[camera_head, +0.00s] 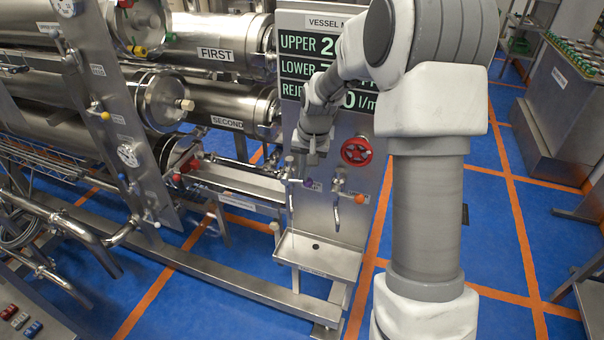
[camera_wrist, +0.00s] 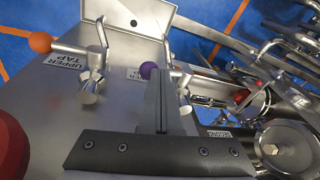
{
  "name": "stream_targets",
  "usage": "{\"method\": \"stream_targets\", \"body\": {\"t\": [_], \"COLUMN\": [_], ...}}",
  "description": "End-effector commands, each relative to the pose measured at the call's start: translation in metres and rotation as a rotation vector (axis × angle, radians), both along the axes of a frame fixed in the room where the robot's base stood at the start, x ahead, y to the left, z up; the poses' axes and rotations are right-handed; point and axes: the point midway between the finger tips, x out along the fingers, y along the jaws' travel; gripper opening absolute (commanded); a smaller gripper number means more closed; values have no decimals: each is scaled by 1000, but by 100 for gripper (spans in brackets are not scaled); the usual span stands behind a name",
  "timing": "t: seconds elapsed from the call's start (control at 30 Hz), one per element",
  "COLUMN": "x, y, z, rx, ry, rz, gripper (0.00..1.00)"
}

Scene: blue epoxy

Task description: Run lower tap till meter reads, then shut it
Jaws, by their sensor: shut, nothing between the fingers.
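The lower tap has a purple knob (camera_head: 309,183) on its lever and sits on the steel panel under my gripper (camera_head: 313,157). In the wrist view the purple knob (camera_wrist: 148,70) shows just beyond my shut, empty fingers (camera_wrist: 160,75); they partly cover its tap and label. Whether they touch it I cannot tell. The upper tap, with an orange knob (camera_head: 360,199), is to its right; its label reads UPPER TAP in the wrist view (camera_wrist: 62,66). The meter board (camera_head: 300,45) shows UPPER, LOWER and reject lines; my arm hides most figures.
A red handwheel (camera_head: 357,151) is on the panel right of the gripper. A steel drip tray (camera_head: 318,255) sits below the taps. Steel vessels marked FIRST (camera_head: 215,40) and SECOND (camera_head: 220,100) fill the left. Blue floor (camera_head: 500,240) is open on the right.

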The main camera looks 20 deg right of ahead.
Motion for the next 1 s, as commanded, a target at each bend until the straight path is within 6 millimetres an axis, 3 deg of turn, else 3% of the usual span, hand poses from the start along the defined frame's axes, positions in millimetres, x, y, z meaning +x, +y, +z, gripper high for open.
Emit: {"method": "stream_targets", "body": {"t": [0.3,1.0], "x": [-5,-9], "y": [-8,-10], "z": [-13,-19], "rx": [-1,0], "ry": [0,5], "rz": [-1,0], "gripper": [0,0]}}
